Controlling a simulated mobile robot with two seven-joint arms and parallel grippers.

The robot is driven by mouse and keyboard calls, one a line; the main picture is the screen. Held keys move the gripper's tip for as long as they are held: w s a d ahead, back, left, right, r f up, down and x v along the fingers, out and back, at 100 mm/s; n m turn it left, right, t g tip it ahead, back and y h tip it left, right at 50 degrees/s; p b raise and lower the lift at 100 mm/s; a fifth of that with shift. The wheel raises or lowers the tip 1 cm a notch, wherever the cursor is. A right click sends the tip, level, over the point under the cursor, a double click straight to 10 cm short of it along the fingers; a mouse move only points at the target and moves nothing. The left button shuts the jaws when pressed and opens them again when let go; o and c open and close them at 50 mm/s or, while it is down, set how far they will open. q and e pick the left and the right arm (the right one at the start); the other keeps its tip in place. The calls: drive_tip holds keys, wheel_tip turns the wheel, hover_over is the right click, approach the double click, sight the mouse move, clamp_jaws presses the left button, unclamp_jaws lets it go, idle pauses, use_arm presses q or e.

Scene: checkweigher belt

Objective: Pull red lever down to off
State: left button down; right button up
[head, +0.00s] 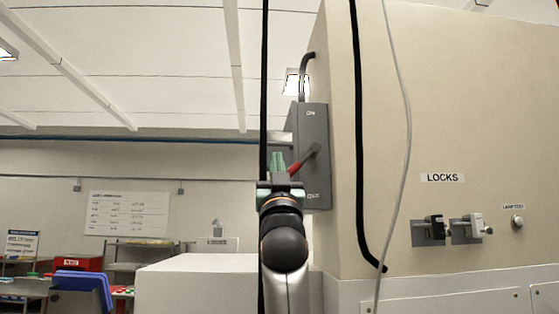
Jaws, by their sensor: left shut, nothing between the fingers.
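The red lever (299,165) sticks out from a grey switch box (316,185) mounted on the side of the large beige cabinet. It slants down and to the left from its dark pivot. My left gripper (278,161) has its green fingers pointing up, shut and empty, right beside the lever's lower red end. I cannot tell whether they touch. My left wrist hides the area just below the lever's end. My right gripper is not in the picture.
A white block (190,285) stands at lower left.

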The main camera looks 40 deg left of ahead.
use_arm(q)
drive_tip(key=s+d+f+b, duration=0.1)
drive_tip(key=d+f+b, duration=0.2)
drive_tip(key=d, duration=0.5)
drive_tip(key=shift+d+f, duration=0.2)
drive_tip(key=shift+f, duration=0.65)
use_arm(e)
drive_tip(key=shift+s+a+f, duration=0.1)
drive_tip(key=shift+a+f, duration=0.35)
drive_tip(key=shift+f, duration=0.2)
